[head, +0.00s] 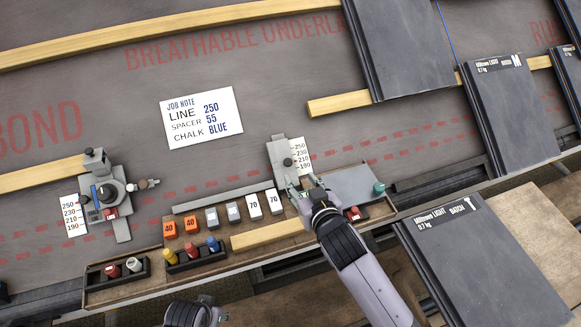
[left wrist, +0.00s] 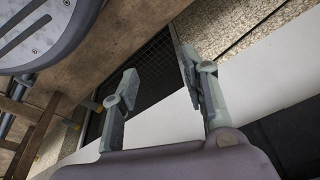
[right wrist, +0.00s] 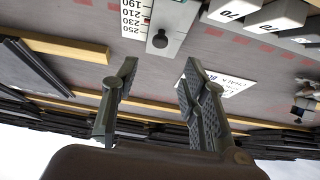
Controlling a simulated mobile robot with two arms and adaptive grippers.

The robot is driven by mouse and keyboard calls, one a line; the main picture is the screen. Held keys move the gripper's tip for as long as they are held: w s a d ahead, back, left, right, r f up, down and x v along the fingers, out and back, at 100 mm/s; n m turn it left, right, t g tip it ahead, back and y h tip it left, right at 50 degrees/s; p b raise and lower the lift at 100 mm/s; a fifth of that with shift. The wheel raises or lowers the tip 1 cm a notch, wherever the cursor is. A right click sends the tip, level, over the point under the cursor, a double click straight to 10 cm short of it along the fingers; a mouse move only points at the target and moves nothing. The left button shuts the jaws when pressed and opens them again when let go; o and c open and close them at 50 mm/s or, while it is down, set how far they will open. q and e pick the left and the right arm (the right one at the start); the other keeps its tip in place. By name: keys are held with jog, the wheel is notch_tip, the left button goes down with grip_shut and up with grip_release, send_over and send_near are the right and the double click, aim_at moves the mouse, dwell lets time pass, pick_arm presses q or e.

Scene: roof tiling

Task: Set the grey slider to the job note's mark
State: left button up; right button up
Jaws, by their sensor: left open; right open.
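The grey slider (head: 278,154) stands on the underlay beside a white number scale (head: 300,157) marked 250, 230, 210, 190. Its dark round knob (head: 288,162) looks near the middle marks in the head view; the exact reading is unclear. The knob also shows in the right wrist view (right wrist: 159,40), ahead of the fingers. The job note (head: 202,117) reads LINE 250, SPACER 55, CHALK BLUE. My right gripper (head: 305,188) is open and empty, just on the near side of the slider. My left gripper (left wrist: 163,95) is open and empty, away from the slider.
A chalk-line device (head: 106,192) with a similar scale stands at left. A wooden tray (head: 147,278) along the front edge holds orange, grey and white blocks and coloured bottles. Dark tiles (head: 400,45) lie at right. Underlay around the note is clear.

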aim_at(288, 163)
jog(key=b+x, duration=0.2)
jog(key=x, duration=0.7)
jog(key=shift+f, duration=0.2)
jog(key=shift+w+a+f, duration=0.1)
jog(key=shift+w, duration=0.25)
pick_arm(q)
notch_tip(288, 163, up, 8)
jog(key=w, duration=0.1)
jog(key=shift+r+t, duration=0.25)
jog(key=shift+t, duration=0.05)
pick_arm(e)
jog(key=shift+c, duration=0.5)
grip_shut()
